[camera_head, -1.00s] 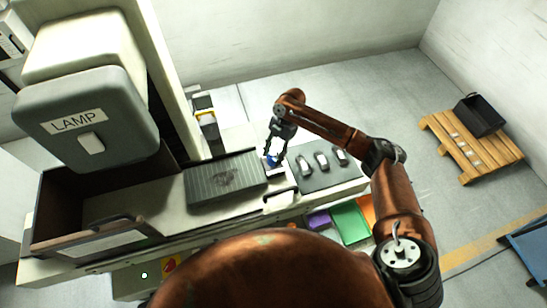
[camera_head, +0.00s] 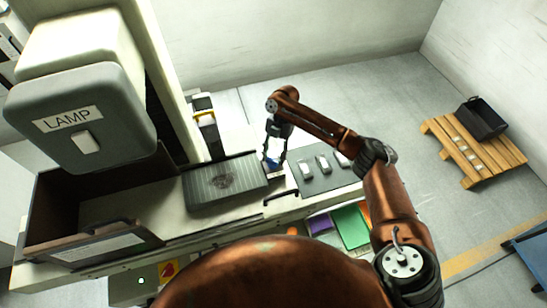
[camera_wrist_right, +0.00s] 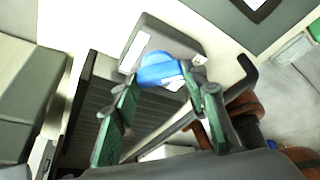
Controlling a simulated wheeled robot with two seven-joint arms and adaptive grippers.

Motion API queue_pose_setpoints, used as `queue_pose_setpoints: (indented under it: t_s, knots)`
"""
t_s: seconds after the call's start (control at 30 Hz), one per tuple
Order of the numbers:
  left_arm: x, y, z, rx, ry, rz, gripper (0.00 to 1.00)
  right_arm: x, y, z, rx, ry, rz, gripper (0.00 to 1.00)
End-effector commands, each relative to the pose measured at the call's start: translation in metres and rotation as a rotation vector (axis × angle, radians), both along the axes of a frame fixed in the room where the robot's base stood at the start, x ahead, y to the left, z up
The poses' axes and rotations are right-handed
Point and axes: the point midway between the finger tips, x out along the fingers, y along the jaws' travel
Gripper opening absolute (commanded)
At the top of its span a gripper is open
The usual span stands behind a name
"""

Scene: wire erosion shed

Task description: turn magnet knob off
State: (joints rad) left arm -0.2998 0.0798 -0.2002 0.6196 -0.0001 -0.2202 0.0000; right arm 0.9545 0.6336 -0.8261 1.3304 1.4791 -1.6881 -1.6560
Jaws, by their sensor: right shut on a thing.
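The blue magnet knob (camera_head: 273,157) sits at the right end of the dark ribbed magnet plate (camera_head: 205,186). In the right wrist view the blue knob (camera_wrist_right: 158,67) shows between the green-padded fingers, in front of a grey block (camera_wrist_right: 150,38). A white mark is visible on its face. My right gripper (camera_head: 275,156) reaches down over it from above and is shut on it; it also shows in the wrist view (camera_wrist_right: 164,84). The fingers hide part of the knob in the head view. My left gripper is not in view.
A grey mat (camera_head: 318,183) with several pale metal pieces lies just right of the gripper. A black handle (camera_head: 281,196) is at the bench front. Coloured trays, including a green one (camera_head: 351,226), are below. The large lamp housing (camera_head: 80,120) stands left.

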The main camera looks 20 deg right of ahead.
Motion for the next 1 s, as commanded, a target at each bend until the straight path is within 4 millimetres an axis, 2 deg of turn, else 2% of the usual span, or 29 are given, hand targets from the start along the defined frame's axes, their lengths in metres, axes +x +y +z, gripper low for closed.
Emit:
queue_pose_setpoints:
  t_s: [0.07,0.1,0.33,0.6,0.73,0.87,1.0]
  knots:
    - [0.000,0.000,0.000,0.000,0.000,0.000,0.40,-0.001,0.001,-0.001,0.001,0.001,0.003,0.16]
    - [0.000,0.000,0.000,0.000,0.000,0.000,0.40,-0.001,0.001,-0.001,0.001,0.001,0.003,0.41]
    - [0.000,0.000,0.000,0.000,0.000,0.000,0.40,0.000,0.000,0.000,0.001,0.000,0.001,0.57]
    - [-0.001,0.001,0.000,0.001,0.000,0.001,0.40,0.000,0.000,0.000,0.000,0.000,0.000,0.58]
    - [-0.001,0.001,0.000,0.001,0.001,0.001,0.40,0.002,-0.002,0.007,-0.001,-0.001,0.000,0.58]
    - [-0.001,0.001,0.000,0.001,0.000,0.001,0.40,0.009,-0.007,0.026,0.000,-0.003,-0.001,0.58]
    - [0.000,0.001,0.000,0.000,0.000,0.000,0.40,0.017,-0.015,0.054,-0.001,-0.003,-0.001,0.58]
